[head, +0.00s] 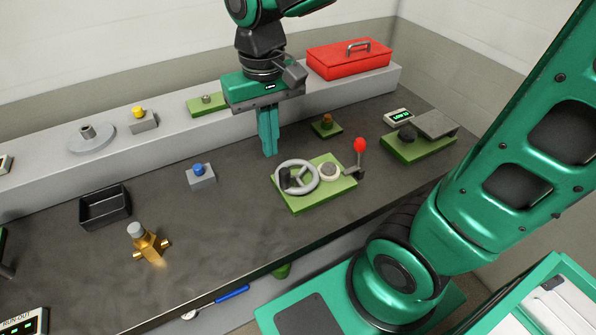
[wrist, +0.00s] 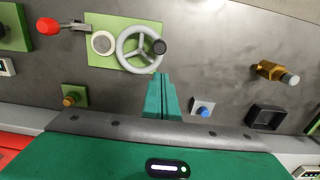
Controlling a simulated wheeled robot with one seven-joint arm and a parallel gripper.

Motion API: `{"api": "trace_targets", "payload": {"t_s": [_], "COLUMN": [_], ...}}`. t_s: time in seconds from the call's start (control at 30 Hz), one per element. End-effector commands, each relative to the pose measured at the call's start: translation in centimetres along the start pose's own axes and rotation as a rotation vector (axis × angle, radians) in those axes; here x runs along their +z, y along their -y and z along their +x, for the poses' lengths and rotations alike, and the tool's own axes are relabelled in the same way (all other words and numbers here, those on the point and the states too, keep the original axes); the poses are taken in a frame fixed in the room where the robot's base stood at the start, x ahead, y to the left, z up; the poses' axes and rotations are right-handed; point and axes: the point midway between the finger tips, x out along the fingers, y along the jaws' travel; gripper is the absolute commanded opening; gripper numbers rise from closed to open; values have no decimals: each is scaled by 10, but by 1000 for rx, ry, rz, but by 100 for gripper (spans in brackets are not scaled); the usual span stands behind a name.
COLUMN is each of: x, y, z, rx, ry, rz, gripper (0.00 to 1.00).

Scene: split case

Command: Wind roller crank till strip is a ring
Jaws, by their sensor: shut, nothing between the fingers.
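A green plate (head: 311,201) on the bench carries a grey three-spoked handwheel (head: 313,184) with a black knob (head: 285,181), a pale round disc (head: 329,170) and a red-ball lever (head: 359,147). In the wrist view, the handwheel (wrist: 122,47), its black knob (wrist: 159,46), the disc (wrist: 103,43) and the red ball (wrist: 47,26) also show. I cannot make out a strip or a ring bent from one. My gripper (head: 269,152) points down, shut and empty, above the bench behind the handwheel, apart from it. Its fingers (wrist: 161,78) show in the wrist view.
A blue-button box (head: 200,176), a black tray (head: 105,206) and a brass valve (head: 147,243) stand to the left. An orange-knobbed green block (head: 326,126) is behind the plate. A green scale-like unit (head: 420,140) stands right. A red toolbox (head: 348,58) sits on the rear ledge.

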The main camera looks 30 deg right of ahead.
Motion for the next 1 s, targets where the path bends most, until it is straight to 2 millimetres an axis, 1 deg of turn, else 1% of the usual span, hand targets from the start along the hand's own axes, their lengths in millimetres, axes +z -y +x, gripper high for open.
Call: {"api": "trace_targets", "payload": {"t_s": [0.1, 0.53, 0.7, 1.0], "x": [-1, 0, 0, 0], "y": [0, 0, 0, 0], "z": [-9, -37, -41, -41], "rx": [-1, -1, -1, 0], "ry": [-3, -2, -2, -1], "rz": [1, 1, 0, 0], "gripper": [0, 0, 0, 0]}}
